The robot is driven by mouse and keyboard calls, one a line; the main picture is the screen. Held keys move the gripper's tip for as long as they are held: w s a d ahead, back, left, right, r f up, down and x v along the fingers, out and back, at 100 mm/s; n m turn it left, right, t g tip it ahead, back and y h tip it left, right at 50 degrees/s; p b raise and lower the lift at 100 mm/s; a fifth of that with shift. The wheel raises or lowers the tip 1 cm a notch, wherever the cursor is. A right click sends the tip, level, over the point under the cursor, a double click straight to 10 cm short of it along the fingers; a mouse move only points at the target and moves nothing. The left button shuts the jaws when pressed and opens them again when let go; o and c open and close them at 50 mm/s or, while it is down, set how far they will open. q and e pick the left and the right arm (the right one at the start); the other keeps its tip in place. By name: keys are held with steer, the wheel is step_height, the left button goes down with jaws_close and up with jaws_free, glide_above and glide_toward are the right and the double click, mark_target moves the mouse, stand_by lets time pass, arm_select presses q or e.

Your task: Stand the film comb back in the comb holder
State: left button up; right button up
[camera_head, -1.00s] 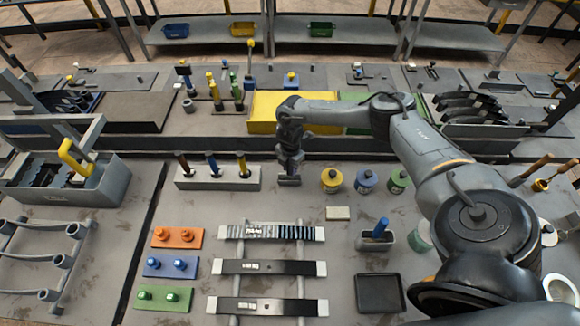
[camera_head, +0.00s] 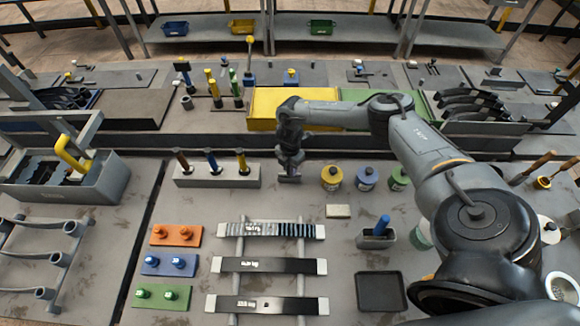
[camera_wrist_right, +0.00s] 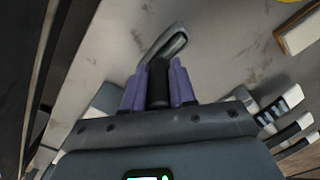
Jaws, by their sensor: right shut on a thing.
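My right gripper (camera_head: 290,163) is above the bench, just right of the pale grey block with three upright handles. In the right wrist view its purple fingers (camera_wrist_right: 158,80) are shut on a black handle. A grey narrow part (camera_wrist_right: 168,43) sticks out past the fingertips; this held tool appears to be the film comb. Its grey lower end (camera_head: 289,179) shows under the gripper, seemingly clear of the bench. I cannot tell for certain which thing is the comb holder: the grey block (camera_head: 217,179) or the small grey box (camera_head: 374,242) with a blue handle in it. My left gripper is out of view.
A rack (camera_head: 238,277) with several dark panels stands front centre. A pale small block (camera_head: 338,211), several lidded pots (camera_head: 332,177) and a dark tray (camera_head: 380,292) lie to the right. Coloured plates (camera_head: 165,265) with knobs lie left. Bare bench surrounds the gripper's front.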

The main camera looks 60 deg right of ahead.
steer(key=shift+f, duration=0.2)
steer(key=o, duration=1.5)
steer(key=shift+r, duration=0.1)
steer(key=shift+r, duration=0.1)
steer(key=shift+r+p, duration=0.25)
steer(key=shift+p, duration=0.05)
step_height(320, 180, up, 6)
steer(key=p, duration=0.6)
steer(key=shift+r, duration=0.1)
